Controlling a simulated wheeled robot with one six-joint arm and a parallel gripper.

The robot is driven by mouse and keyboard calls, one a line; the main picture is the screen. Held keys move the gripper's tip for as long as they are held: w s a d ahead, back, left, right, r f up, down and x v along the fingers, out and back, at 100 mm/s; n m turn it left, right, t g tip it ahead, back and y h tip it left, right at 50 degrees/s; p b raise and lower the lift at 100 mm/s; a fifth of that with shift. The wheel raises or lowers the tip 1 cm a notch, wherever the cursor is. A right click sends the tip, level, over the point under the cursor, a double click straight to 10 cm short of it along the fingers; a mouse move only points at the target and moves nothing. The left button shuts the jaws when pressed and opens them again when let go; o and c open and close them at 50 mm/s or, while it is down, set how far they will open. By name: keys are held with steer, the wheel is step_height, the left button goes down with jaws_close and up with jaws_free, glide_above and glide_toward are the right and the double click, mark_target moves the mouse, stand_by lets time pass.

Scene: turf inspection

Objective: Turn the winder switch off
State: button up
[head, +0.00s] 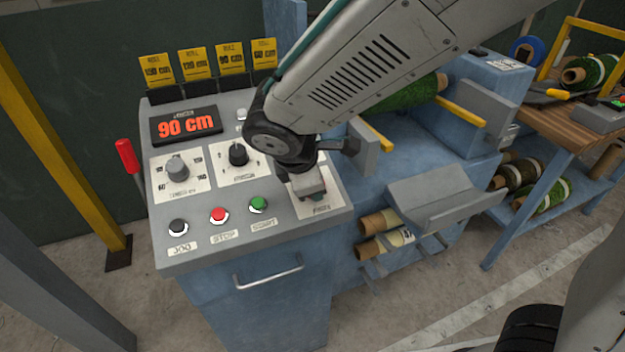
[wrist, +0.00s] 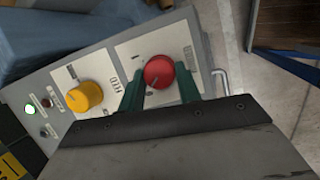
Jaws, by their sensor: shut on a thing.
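In the wrist view, my gripper (wrist: 160,88) has its two green fingers on either side of a round red knob (wrist: 159,72), shut on it. The knob has a dark pointer mark and sits on a pale plate on the grey console; the plate's lettering is too small to read surely. In the head view, my gripper (head: 308,185) reaches down to the right-hand plate of the console (head: 300,228) and hides the control under it. I cannot tell which way the knob is set.
A yellow knob (wrist: 85,96) and a lit green lamp (wrist: 31,109) are beside it in the wrist view. The head view shows a 90 cm display (head: 186,124), a grey dial (head: 177,169), a black knob (head: 238,154), a red button (head: 219,214) and a green button (head: 258,205).

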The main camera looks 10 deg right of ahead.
steer(key=shift+n, duration=0.6)
steer(key=o, duration=1)
steer(key=shift+c, duration=0.2)
steer(key=v, duration=0.7)
steer(key=shift+s+r, duration=0.3)
steer(key=shift+s, duration=0.05)
